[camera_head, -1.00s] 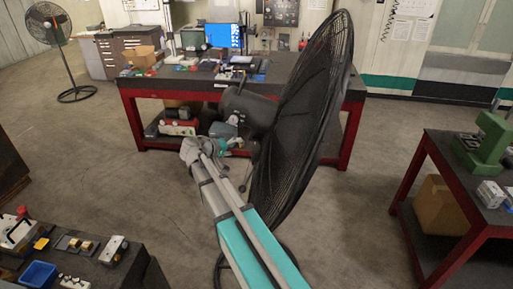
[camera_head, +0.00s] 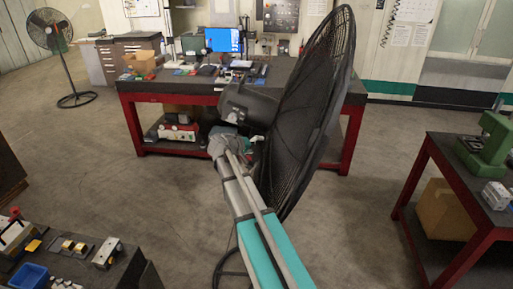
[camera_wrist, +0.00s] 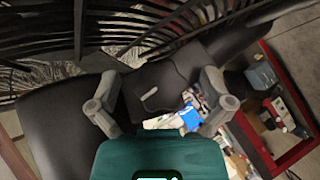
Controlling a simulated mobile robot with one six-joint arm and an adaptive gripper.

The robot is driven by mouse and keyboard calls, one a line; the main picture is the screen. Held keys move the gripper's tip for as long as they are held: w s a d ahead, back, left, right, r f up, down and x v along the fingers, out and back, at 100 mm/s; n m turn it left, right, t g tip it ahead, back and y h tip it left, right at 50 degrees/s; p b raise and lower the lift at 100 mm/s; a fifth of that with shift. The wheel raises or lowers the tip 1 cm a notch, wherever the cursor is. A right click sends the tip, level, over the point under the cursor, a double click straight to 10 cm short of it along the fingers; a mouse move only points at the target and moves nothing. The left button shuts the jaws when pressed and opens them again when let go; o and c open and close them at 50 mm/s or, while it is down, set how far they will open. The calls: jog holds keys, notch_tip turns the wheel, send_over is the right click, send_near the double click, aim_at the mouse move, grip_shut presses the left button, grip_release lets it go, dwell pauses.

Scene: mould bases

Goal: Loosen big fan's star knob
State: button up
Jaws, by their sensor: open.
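The big fan (camera_head: 318,105) stands in front of the far workbench, its black wire cage seen nearly edge-on and its dark motor housing (camera_head: 248,104) on the left side. My gripper (camera_wrist: 160,90) is open, its two grey fingers apart and nothing seen held between them. In the wrist view the fan's cage (camera_wrist: 150,22) crosses the top, and a dark block with a small pale oval mark (camera_wrist: 150,93) shows between the fingers. In the head view my arm reaches up to just below the motor housing. I cannot make out the star knob in either view.
The red-framed workbench (camera_head: 128,99) with a lit monitor (camera_head: 222,40) is behind the fan. Another bench (camera_head: 480,211) with a green machine is at right, and a dark table (camera_head: 108,276) with parts at lower left. A smaller fan (camera_head: 50,30) stands far left. Floor between is clear.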

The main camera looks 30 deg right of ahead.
jog(key=c, duration=1.1)
jog(key=shift+c, duration=0.2)
jog(key=shift+f+h+b, duration=0.1)
jog(key=shift+h+b, duration=0.3)
jog(key=shift+b, duration=0.1)
jog(key=n+h+b, duration=0.2)
jog(key=b, duration=0.1)
jog(key=shift+f+g+b, duration=0.15)
jog(key=shift+g+b, duration=0.15)
jog(key=shift+b, duration=0.1)
jog(key=n+h+b, duration=0.2)
jog(key=b, duration=0.1)
jog(key=shift+r+n+t+h+b, duration=0.4)
jog(key=shift+n+h+b, duration=0.5)
jog(key=shift+b, duration=0.15)
